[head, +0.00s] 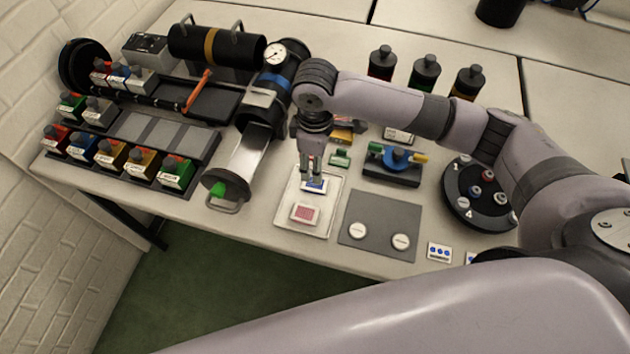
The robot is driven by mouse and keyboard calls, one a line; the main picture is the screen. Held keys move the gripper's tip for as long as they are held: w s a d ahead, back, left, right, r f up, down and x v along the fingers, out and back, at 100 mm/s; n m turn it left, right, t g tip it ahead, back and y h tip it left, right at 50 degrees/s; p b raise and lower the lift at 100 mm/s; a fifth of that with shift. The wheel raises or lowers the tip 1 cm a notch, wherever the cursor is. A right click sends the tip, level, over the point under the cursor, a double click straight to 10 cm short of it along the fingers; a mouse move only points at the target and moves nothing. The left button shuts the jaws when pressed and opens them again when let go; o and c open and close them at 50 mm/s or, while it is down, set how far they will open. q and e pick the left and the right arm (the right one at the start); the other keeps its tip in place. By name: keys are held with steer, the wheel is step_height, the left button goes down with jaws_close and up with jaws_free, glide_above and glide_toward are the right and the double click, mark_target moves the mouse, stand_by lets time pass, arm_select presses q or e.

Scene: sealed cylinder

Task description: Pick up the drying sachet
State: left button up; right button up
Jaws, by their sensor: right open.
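A white tray (284,215) near the front of the table carries two small flat packets. One is a white packet with a red patterned face (305,213). The other is a white and blue packet (315,186) behind it. I cannot tell from the markings which one is the drying sachet. My right gripper (311,176) points down over the back of the tray, open, with its fingertips right at the white and blue packet and partly covering it. Whether the fingers touch it is unclear. My left gripper is not in view.
A grey mat (378,222) with two white discs lies right of the tray. A blue-topped fixture (392,167) and a round black carousel (463,212) are to the right. Three dark bottles (425,76) stand behind.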

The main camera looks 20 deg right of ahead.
mark_target(315, 185)
step_height(315, 185, down, 7)
steer(key=shift+s+f+p, duration=0.1)
steer(key=shift+f+p, duration=0.05)
steer(key=shift+p, duration=0.5)
steer(key=shift+c, duration=0.3)
steer(key=c, duration=0.5)
